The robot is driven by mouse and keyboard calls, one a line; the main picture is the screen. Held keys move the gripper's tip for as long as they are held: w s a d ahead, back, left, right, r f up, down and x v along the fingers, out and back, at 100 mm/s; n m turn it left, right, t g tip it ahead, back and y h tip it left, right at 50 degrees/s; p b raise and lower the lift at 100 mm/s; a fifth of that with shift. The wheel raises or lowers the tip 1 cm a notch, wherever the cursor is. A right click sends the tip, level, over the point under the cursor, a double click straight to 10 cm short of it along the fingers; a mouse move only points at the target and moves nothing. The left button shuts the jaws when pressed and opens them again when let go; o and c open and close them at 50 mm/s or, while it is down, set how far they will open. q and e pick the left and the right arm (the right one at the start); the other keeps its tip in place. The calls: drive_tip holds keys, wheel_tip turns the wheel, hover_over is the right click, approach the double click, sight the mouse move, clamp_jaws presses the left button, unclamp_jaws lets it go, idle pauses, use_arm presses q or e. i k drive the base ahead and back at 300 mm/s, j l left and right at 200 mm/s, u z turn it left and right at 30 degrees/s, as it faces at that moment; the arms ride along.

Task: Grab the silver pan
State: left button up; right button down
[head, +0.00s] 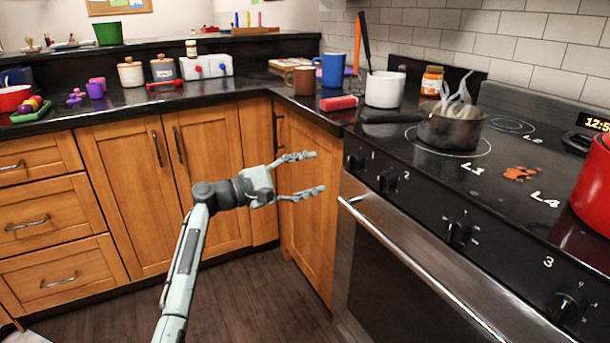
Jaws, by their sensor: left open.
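A dark silver pan (450,132) sits on the black stovetop, on the burner near the front left. Its dark handle (388,116) points left toward the counter. Light, whitish utensil-like pieces (458,98) stick up out of the pan. My left gripper (308,173) is open and empty. It is in front of the cabinet doors, left of the oven and below the counter edge, apart from the pan. Its fingers point right, toward the oven. My right gripper is not in view.
A large red pot (594,188) is at the stove's right edge. Stove knobs (387,180) and the oven handle (400,258) protrude in front. The floor (260,305) is clear.

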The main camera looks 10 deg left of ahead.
sight(436, 130)
drive_tip(key=k+j, duration=0.2)
drive_tip(key=j, duration=0.2)
drive_tip(key=k+j, duration=0.2)
drive_tip(key=j, duration=0.2)
drive_tip(key=k+j, duration=0.2)
drive_tip(key=j, duration=0.2)
